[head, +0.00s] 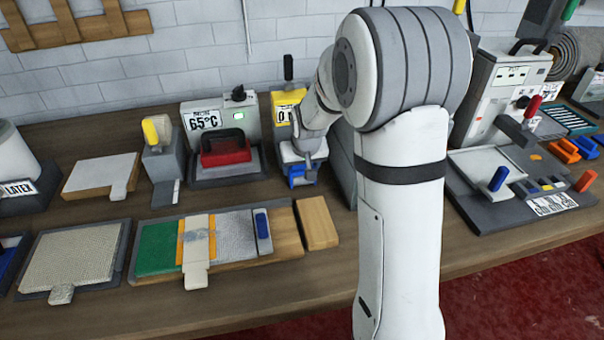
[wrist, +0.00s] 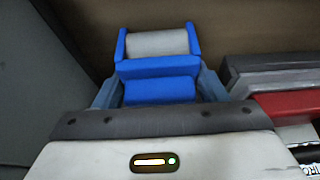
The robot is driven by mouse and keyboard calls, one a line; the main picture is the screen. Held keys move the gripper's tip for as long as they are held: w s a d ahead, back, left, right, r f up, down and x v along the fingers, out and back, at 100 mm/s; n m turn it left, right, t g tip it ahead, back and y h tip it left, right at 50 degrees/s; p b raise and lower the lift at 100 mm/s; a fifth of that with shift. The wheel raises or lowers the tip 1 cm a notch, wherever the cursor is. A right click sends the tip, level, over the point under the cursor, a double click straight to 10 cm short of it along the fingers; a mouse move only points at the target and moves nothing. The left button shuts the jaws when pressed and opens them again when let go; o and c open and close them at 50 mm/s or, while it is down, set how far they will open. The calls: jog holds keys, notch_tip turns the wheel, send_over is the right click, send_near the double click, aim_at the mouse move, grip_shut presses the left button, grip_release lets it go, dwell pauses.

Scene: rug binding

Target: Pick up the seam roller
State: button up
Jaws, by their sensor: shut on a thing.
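The seam roller, with a pale grey drum in a blue frame, shows in the wrist view (wrist: 157,67), between the fingers of my gripper (wrist: 158,88). The fingers are shut on its blue body, one on each side, and the drum points away from the palm. In the head view, the blue roller (head: 297,180) shows low at the back of the bench, in front of a yellow-faced device (head: 288,105). My gripper (head: 303,160) is over it, partly hidden by my wrist. I cannot tell whether the roller touches what is under it.
A grey panel (head: 342,160) stands close on the right. In front are a wooden block (head: 317,222) and a board with green and grey pieces (head: 157,247).

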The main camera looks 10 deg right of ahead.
jog(key=shift+r, duration=0.1)
notch_tip(320, 180, up, 10)
jog(key=shift+f, duration=0.1)
dwell(0.4)
